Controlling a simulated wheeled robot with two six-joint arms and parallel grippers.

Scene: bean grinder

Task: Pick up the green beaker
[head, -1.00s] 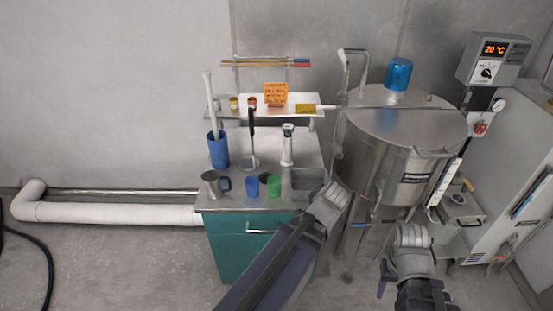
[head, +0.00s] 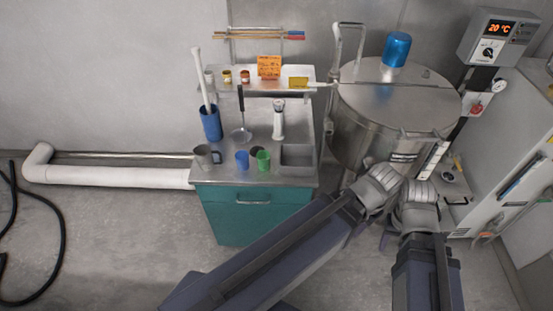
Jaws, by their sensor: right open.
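The green beaker (head: 263,161) stands upright on the steel top of the teal cabinet (head: 232,177), near its front edge. A blue cup (head: 242,160) stands just left of it, and a dark round item (head: 256,151) lies behind. My right gripper (head: 394,233) is right of the cabinet, in front of the steel tank, well apart from the beaker. It is open and partly hidden by its own wrist. My left arm reaches across from the lower left to its wrist (head: 376,187) in front of the tank, close beside the right wrist. Its fingers are hidden.
A metal mug (head: 205,157), a tall blue container (head: 210,124), a ladle (head: 241,120), a white-topped tool (head: 279,120) and a grey bin (head: 297,157) surround the beaker. The steel tank (head: 384,120) stands to the right.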

